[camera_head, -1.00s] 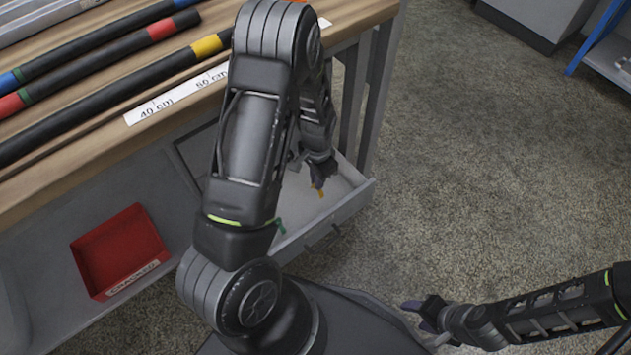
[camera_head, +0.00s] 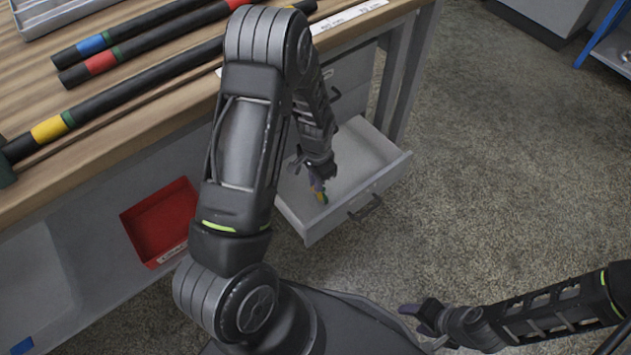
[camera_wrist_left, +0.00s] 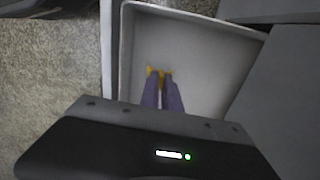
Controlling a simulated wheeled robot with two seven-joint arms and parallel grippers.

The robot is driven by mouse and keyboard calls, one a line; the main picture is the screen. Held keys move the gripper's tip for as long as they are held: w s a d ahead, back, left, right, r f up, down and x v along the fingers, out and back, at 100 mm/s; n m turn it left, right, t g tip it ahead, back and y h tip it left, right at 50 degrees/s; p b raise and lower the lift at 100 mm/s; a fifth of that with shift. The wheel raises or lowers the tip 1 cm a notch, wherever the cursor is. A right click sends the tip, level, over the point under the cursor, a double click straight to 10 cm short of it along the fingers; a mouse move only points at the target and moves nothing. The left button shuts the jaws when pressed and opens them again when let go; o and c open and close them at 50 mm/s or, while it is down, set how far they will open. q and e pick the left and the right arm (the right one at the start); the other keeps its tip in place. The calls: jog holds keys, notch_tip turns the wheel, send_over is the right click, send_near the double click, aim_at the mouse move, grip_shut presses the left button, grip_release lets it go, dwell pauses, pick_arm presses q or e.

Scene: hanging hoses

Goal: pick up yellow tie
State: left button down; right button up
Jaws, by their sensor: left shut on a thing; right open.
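The yellow tie (camera_head: 322,198) is a small yellow piece inside the open drawer (camera_head: 378,160). My left gripper (camera_head: 317,184) reaches down into the drawer from above and is shut on the tie. In the left wrist view the yellow tie (camera_wrist_left: 152,71) shows at the tips of the purple fingers of my left gripper (camera_wrist_left: 160,82), over the pale drawer floor. Most of the tie is hidden by the fingers. A little green shows beside the yellow in the head view, too small to make out. My right gripper (camera_head: 412,312) is open and empty over the floor at lower right.
The drawer walls stand close around my left gripper. The wooden bench top (camera_head: 150,110) above holds black hoses with coloured bands. A red bin (camera_head: 160,222) sits on the shelf below. The carpeted floor at right is clear.

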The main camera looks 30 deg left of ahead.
pick_arm(q)
jog(key=shift+s+a, duration=0.1)
jog(key=shift+s, duration=0.4)
jog(key=shift+w, duration=0.1)
dwell(1.1)
